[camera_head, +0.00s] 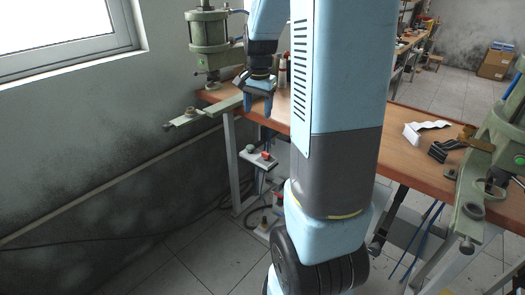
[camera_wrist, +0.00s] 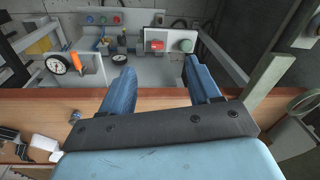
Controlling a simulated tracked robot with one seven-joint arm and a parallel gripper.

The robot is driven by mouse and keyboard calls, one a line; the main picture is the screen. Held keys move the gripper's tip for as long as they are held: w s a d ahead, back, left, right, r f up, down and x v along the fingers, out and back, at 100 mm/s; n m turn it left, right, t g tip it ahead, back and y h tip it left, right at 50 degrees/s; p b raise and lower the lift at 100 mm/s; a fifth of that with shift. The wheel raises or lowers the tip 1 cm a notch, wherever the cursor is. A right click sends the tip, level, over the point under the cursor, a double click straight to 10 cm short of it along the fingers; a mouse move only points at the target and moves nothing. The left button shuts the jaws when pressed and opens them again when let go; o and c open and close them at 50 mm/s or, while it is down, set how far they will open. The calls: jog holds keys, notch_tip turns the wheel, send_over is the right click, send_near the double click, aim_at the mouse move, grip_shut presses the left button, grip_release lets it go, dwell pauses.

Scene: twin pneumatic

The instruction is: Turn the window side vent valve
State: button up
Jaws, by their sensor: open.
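My gripper (camera_head: 258,109) points down, open and empty, beside the table's edge near the window-side press (camera_head: 212,42). In the wrist view its two blue fingers (camera_wrist: 158,68) stand apart with nothing between them. An orange lever (camera_wrist: 88,62) stands next to a round white gauge (camera_wrist: 57,65) at the left of the wrist view, apart from the fingers. It looks like a valve handle, but I cannot tell for sure that it is the window side vent valve. The head view does not show it clearly.
A button box with a red button (camera_wrist: 158,44) and a green button (camera_wrist: 187,46) lies beyond my fingertips. The brown table (camera_head: 425,172) carries a white bracket (camera_head: 412,134) and dark parts. A second green press (camera_head: 508,135) stands at right. Open floor (camera_head: 150,275) lies below the window.

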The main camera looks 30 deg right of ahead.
aim_at(266, 153)
jog(key=w+d+f+m, duration=0.1)
jog(key=f, duration=0.6)
jog(key=w+d+f+m, duration=0.1)
jog(key=d+f, duration=0.1)
jog(key=f, duration=0.5)
jog(key=w+d+f+g, duration=0.1)
jog(key=d+f, duration=0.1)
jog(key=f, duration=0.5)
jog(key=shift+w+d+m, duration=0.15)
jog(key=shift+w+m, duration=0.15)
jog(key=shift+m, duration=0.1)
